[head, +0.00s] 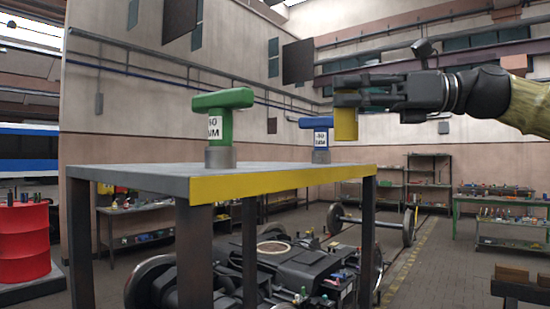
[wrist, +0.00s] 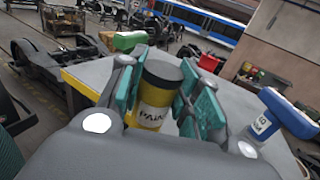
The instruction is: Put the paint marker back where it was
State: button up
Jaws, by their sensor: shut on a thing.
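I cannot tell the exact gap to the table.
A green T-handled tool (head: 222,128) and a blue T-handled one (head: 318,138) stand upright on the table. The blue one (wrist: 287,113) is right of my gripper in the wrist view. A red drum (head: 24,243) is at far left. Bogie parts (head: 285,262) lie below and behind the table.

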jog(key=shift+n+g, duration=0.3)
jog(key=shift+g, duration=0.2)
jog(key=shift+w+a+f+p, duration=0.7)
jog(key=shift+w+a+p, duration=0.8)
jog(key=shift+w+a, duration=0.3)
jog(key=shift+w+a+f+p, duration=0.7)
jog(key=shift+w+a+p, duration=0.85)
jog(key=shift+w+a, duration=0.2)
jog(key=shift+w+a+f+p, duration=0.7)
jog(key=shift+w+a+p, duration=0.8)
jog(key=shift+w+a, duration=0.3)
jog(key=shift+f, duration=0.15)
jog(key=o, duration=1.1)
jog(key=d+b, duration=0.1)
jog(key=d, duration=0.3)
jog(key=d+b, duration=0.2)
jog(key=d, duration=0.2)
jog(key=s+d+b, duration=0.1)
jog(key=d+b, duration=0.1)
jog(key=d, duration=0.2)
jog(key=shift+s, duration=0.1)
